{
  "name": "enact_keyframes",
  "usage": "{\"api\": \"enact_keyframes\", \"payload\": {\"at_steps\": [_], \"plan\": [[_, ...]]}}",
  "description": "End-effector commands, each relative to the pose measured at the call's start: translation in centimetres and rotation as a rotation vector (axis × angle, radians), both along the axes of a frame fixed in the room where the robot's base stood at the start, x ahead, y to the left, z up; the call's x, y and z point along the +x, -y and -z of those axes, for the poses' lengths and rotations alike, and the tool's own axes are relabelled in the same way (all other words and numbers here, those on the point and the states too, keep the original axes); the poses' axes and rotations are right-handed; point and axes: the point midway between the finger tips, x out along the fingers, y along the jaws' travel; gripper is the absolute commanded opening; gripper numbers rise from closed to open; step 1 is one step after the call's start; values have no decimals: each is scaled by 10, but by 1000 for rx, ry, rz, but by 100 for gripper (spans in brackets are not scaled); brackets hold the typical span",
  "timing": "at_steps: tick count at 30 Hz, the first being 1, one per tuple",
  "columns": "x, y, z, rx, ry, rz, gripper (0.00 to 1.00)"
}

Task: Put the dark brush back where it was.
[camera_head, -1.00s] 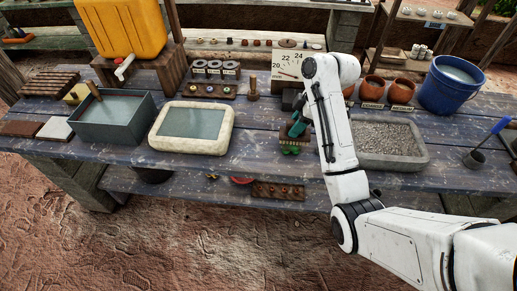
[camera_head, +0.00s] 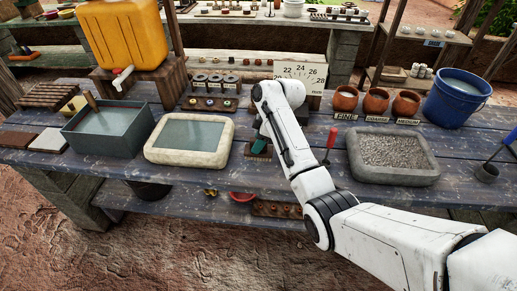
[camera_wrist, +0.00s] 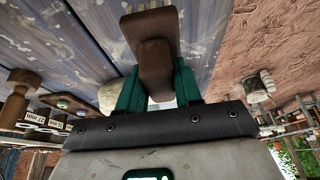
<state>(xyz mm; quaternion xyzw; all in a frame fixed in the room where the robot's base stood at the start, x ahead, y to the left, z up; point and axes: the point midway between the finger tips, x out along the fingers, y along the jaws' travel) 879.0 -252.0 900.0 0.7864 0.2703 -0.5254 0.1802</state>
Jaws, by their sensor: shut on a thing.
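My gripper (camera_head: 261,146) is above the blue-grey table, between the pale stone basin and the grey gravel tray. In the wrist view its green fingers (camera_wrist: 158,90) are shut on the dark brush (camera_wrist: 155,55), which has a dark brown body. Pale bristles show at its far end, at the top edge of that view. In the head view the brush is small and partly covered by my gripper and arm, so I cannot tell whether it touches the table. I cannot make out an empty place for it.
The pale stone basin (camera_head: 149,153) is left of my gripper, the gravel tray (camera_head: 428,178) right. A red-handled tool (camera_head: 331,139) stands just right of my arm. Clay pots (camera_head: 376,101) and a numbered board (camera_head: 300,73) are behind. The table's front edge is close.

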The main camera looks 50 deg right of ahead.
Motion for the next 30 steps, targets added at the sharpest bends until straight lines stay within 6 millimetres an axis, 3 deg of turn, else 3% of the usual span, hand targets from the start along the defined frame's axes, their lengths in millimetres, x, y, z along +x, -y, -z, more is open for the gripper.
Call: {"api": "enact_keyframes", "payload": {"at_steps": [6, 19, 20, 27, 30], "plan": [[-1, 0, 27, 1, -2, -1, 1], [0, 0, 34, 0, 0, -1, 1], [0, 0, 33, 0, 0, 0, 37], [-1, 0, 34, 0, -1, 0, 60], [-1, 0, 34, 0, -1, 0, 60]]}}
